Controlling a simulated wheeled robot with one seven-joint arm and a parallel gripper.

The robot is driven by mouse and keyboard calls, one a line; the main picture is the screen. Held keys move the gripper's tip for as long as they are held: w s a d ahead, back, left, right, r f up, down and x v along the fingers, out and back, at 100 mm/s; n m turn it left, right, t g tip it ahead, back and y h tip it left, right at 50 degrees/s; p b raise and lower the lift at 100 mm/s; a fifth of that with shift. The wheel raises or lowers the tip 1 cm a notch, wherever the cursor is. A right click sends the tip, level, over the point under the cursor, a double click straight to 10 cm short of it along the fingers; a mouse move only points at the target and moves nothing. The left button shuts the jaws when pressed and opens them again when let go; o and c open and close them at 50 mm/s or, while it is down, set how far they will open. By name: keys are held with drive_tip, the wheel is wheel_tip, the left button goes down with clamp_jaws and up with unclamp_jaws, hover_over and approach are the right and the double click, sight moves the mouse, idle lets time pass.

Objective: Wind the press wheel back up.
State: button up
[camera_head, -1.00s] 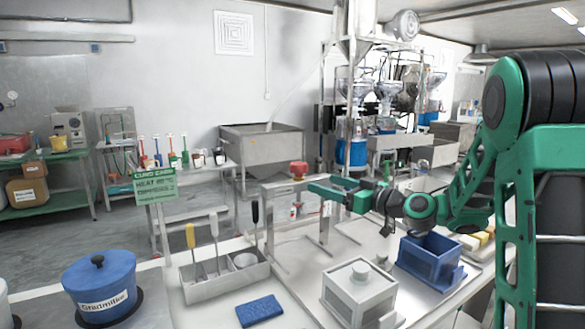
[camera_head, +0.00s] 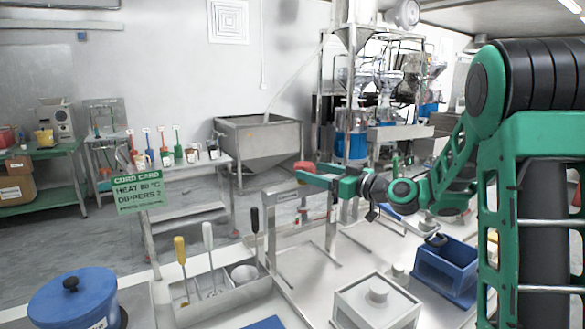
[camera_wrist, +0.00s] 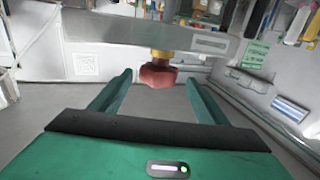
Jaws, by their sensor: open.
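The red press wheel (camera_head: 304,166) sits on top of the metal press frame (camera_head: 284,194) in the head view, partly hidden by my gripper. My gripper (camera_head: 309,173) has green fingers reaching in from the right, at about the wheel's height. In the wrist view the red wheel (camera_wrist: 158,76), with a yellow collar, shows against the grey press beam (camera_wrist: 130,38). My gripper (camera_wrist: 158,82) is open there, one finger on each side of the wheel's line. The wheel appears around the fingertips, with a gap to each finger; contact is not visible.
On the table are a grey box with a knob (camera_head: 376,305), a blue box (camera_head: 446,268), a tool tray (camera_head: 212,290) with upright handles, and a blue lidded pot (camera_head: 75,300). A green card (camera_head: 139,192) stands behind. The tabletop under the press is mostly clear.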

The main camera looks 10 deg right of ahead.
drive_tip(key=x, duration=0.8)
drive_tip(key=shift+w, duration=0.35)
drive_tip(key=shift+a, duration=0.1)
drive_tip(key=c, duration=1.1)
drive_tip(key=shift+o, duration=0.2)
